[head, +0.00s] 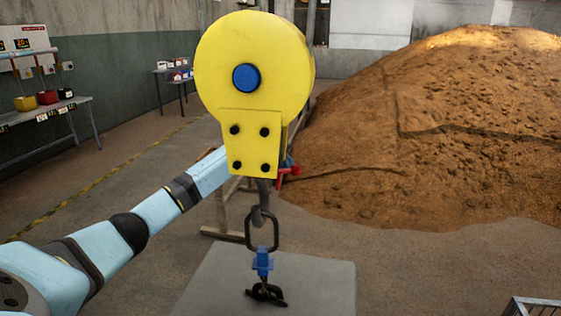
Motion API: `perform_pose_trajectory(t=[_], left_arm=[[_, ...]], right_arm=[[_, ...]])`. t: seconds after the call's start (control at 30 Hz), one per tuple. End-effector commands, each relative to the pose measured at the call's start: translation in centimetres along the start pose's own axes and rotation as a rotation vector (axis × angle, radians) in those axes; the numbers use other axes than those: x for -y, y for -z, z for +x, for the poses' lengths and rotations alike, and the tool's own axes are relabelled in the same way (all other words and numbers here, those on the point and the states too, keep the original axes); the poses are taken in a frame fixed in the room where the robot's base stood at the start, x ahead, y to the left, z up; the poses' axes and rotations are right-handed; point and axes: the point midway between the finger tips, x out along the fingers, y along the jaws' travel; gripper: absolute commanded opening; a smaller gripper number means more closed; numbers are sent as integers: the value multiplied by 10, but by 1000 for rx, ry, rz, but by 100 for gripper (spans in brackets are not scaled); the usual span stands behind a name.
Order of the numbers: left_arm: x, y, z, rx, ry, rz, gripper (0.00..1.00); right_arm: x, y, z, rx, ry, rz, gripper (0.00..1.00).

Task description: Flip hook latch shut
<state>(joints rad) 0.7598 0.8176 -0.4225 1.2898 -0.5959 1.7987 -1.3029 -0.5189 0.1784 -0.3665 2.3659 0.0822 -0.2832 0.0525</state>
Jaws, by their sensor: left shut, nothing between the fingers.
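A yellow hook block (250,70) with a blue centre cap fills the upper middle of the head view. A grey hook (262,200) hangs below it, and a dark oval ring (262,230) hangs on the hook. A blue fitting (263,263) sits under the ring, with a black piece (265,292) below it. I cannot make out the latch clearly on the hook. My left arm passes behind the block. Its gripper (291,162) is mostly hidden there, shut and empty, near a small red part (287,170). My right gripper is out of view.
A grey flat slab (215,285) lies below the hook. A large brown grain heap (450,130) fills the right. A wooden frame (228,205) stands behind the block. A wall-side table (45,108) with coloured containers is at left. Floor between is open.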

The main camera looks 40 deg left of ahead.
Motion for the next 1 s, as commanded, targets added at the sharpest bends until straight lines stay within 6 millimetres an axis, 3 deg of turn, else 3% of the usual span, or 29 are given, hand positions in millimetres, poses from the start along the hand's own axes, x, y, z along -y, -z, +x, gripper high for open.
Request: perform_pose_trajectory(t=[0.17,0.27,0.37,0.47,0.67,1.0], left_arm=[[-1,4,-11,0,-3,1,0],[0,5,-26,1,-4,2,0],[-1,8,-51,1,-5,4,0],[0,8,-76,2,-4,3,0],[0,7,-99,-1,-2,3,0],[-3,4,-110,-5,10,0,0]], right_arm=[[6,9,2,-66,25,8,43],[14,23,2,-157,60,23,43],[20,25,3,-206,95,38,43],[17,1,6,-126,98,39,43],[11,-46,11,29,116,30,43],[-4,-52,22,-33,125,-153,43]])
